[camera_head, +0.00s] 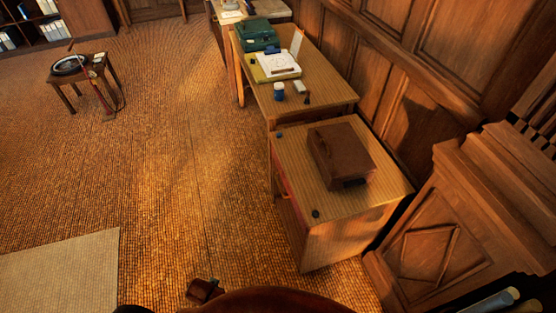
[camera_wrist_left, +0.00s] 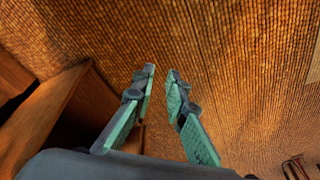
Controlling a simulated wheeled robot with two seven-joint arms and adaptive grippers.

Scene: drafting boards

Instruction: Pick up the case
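The case (camera_head: 340,155) is a brown, box-like case lying on the nearest wooden desk (camera_head: 350,205) in the head view. A dark part shows on its near edge. My left gripper (camera_wrist_left: 161,72) shows in the left wrist view, with teal pads on grey fingers. Its fingers are apart with nothing between them, and woven flooring shows beyond. The case is not seen in the left wrist view. I cannot make out the left gripper in the head view. My right gripper is not in view.
Two small dark round things lie on the desk's left corners. A second desk behind holds a green case (camera_head: 257,35), papers (camera_head: 277,65) and a blue jar (camera_head: 279,91). A panelled wooden piece (camera_head: 440,225) stands close on the right.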

